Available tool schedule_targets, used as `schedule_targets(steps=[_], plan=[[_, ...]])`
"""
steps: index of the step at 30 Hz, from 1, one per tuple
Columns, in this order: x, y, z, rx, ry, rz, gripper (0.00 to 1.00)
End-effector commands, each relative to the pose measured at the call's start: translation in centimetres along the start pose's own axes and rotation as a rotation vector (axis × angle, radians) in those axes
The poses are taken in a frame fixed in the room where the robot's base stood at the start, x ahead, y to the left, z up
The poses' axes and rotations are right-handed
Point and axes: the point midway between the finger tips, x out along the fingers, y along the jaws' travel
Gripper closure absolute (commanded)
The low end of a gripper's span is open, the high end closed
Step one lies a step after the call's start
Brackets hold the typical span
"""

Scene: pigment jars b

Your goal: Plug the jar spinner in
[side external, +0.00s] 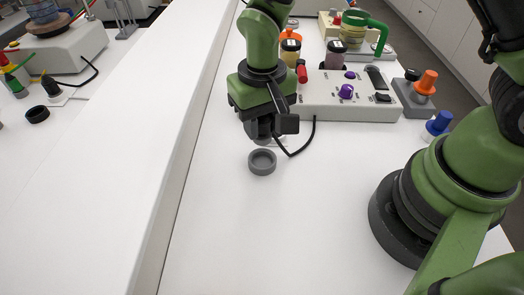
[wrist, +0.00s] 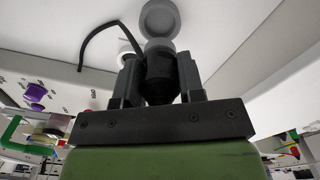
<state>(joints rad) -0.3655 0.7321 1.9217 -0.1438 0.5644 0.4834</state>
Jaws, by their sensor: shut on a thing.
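The jar spinner (side external: 345,108) is a white box with purple knobs and dark switches, behind and right of my gripper in the side view. Its black cable (side external: 303,150) loops down to my gripper and also shows in the wrist view (wrist: 92,42). My gripper (side external: 262,130) points down, its fingers shut on a black cylindrical plug (wrist: 160,78). A grey ring-shaped holder (side external: 262,162) stands on the table just in front of the gripper; it also shows in the wrist view (wrist: 160,18). A pale round piece (wrist: 126,50) is partly hidden behind the fingers; whether the plug touches anything is hidden.
Orange (side external: 425,82) and blue (side external: 438,122) knobbed pieces stand to the right. The front of the white table is clear. A similar device (side external: 58,50) stands on the left bench.

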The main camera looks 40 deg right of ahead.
Motion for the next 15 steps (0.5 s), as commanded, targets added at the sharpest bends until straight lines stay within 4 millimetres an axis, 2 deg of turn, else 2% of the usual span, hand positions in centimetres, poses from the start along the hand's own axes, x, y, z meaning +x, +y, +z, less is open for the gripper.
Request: schedule_targets(steps=[9,11,15], plan=[[0.0,0.1,-0.1,0.001,-0.001,0.001,0.98],[0.1,0.6,-0.7,0.005,-0.001,0.001,0.98],[0.8,3.2,-3.3,0.014,-0.001,0.001,0.98]])
